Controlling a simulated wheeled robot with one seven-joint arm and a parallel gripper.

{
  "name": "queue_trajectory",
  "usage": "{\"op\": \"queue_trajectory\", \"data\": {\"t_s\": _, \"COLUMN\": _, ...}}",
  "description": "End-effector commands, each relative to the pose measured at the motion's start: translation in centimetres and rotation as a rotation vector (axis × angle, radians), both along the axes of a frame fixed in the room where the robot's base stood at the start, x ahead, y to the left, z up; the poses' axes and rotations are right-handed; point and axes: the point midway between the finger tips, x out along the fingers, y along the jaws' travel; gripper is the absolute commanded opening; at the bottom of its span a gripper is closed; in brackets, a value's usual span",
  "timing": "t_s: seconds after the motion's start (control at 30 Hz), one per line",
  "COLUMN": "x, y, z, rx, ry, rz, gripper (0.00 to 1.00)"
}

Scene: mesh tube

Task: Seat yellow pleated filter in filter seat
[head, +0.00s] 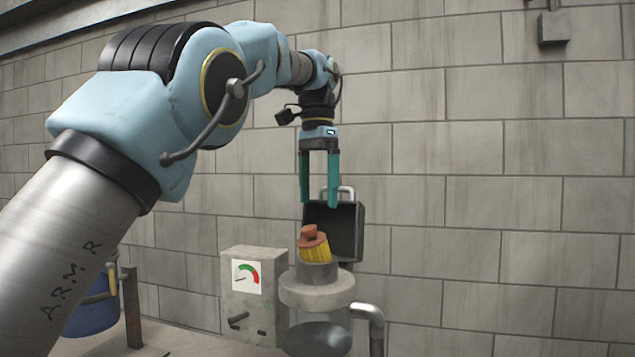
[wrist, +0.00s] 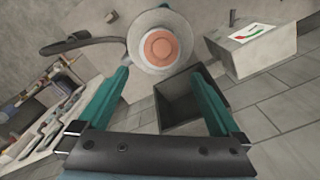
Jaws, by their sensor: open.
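The yellow pleated filter (head: 316,250), with an orange-brown cap and knob, stands in the mouth of the grey round filter seat (head: 318,292). It leans slightly left in the head view, and its yellow pleats show above the rim. Its lower end is hidden inside. In the wrist view the filter's round cap (wrist: 160,47) shows within the pale ring of the seat (wrist: 160,20). My gripper (head: 319,204) is open and empty, with its teal fingers pointing down above the filter and apart from it. The fingers also show in the wrist view (wrist: 160,72).
A dark open box-shaped part (head: 347,232) with a grey handle stands close behind the filter. A gauge box (head: 252,300) is left of the seat and a bent pipe (head: 371,318) right. A blue container (head: 92,312) is at far left. A cluttered tray (wrist: 52,110) shows in the wrist view.

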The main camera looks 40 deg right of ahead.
Motion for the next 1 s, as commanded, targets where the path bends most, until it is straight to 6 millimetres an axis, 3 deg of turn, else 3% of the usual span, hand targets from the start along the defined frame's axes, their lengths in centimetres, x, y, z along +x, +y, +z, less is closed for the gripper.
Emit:
{"op": "queue_trajectory", "data": {"t_s": 0.2, "x": 0.0, "y": 0.0, "z": 1.9, "rx": 0.000, "ry": 0.000, "rz": 0.000, "gripper": 1.00}}
{"op": "queue_trajectory", "data": {"t_s": 0.53, "x": 0.1, "y": 0.1, "z": 2.1, "rx": 0.000, "ry": 0.001, "rz": 0.003, "gripper": 1.00}}
{"op": "queue_trajectory", "data": {"t_s": 0.67, "x": 2.5, "y": 1.4, "z": 1.0, "rx": -0.004, "ry": 0.004, "rz": 0.069, "gripper": 1.00}}
{"op": "queue_trajectory", "data": {"t_s": 0.77, "x": 6.6, "y": 4.2, "z": -1.2, "rx": -0.015, "ry": 0.009, "rz": 0.196, "gripper": 1.00}}
{"op": "queue_trajectory", "data": {"t_s": 0.9, "x": 12.9, "y": 11.0, "z": -6.0, "rx": -0.038, "ry": 0.009, "rz": 0.438, "gripper": 1.00}}
{"op": "queue_trajectory", "data": {"t_s": 1.0, "x": 15.9, "y": 16.7, "z": -9.7, "rx": -0.054, "ry": 0.003, "rz": 0.610, "gripper": 1.00}}
